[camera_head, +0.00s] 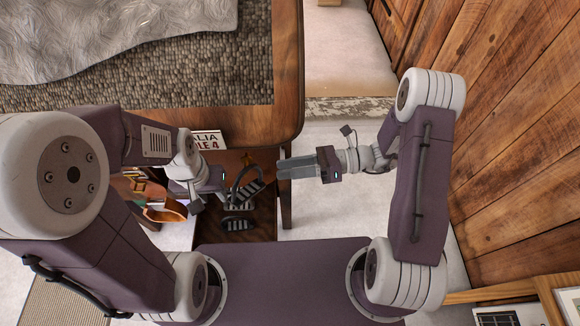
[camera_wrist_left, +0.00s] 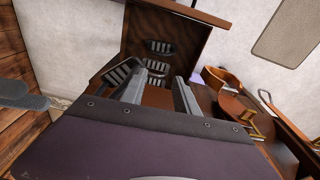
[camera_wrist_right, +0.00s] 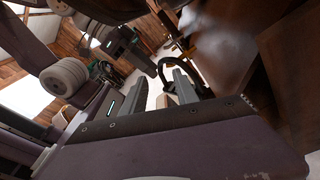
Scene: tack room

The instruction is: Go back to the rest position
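My left gripper (camera_head: 218,180) is in the left of the head view, over a dark wooden surface (camera_head: 262,222). In the left wrist view its two fingers (camera_wrist_left: 160,82) stand apart with nothing held between them. My right gripper (camera_head: 282,168) is to the right of it and points left, close to the edge of the wood. In the right wrist view its fingers (camera_wrist_right: 162,78) also stand apart, with nothing gripped. The task names no object.
Several dark stirrup-like pieces with striped treads (camera_head: 238,223) lie on the wood near my left gripper; they also show in the left wrist view (camera_wrist_left: 158,67). A white sign (camera_head: 209,141) stands behind. A wooden table (camera_head: 288,60) is ahead; a plank wall (camera_head: 520,130) is right.

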